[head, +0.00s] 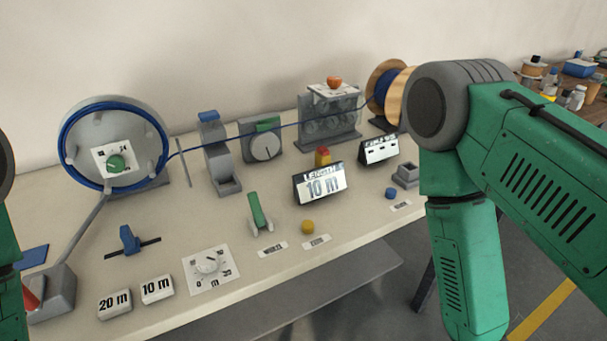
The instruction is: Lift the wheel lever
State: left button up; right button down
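A green-handled lever (257,208) on a pale grey base sits on the front middle of the table. Its handle tilts up and back, away from me. A small white label (273,249) lies in front of it; its text is too small to read surely. A large grey wheel (137,124) with blue cable wound around it stands at the back left, with a green knob (116,163) at its centre. My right arm fills the right side and my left arm shows only at the left edge. Neither gripper is in view.
A 10 m display (320,184) and a yellow button (308,227) are right of the lever. A dial plate (211,268) is at its front left. Blue cable (240,136) runs from the wheel to a spool (378,82). The table (190,225) has bare room around the lever.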

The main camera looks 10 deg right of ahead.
aim_at(256, 210)
jog(key=l, duration=0.1)
jog(key=l+u, duration=0.15)
jog(key=u, duration=1.4)
jog(key=k+l, duration=0.1)
jog(key=k, duration=0.5)
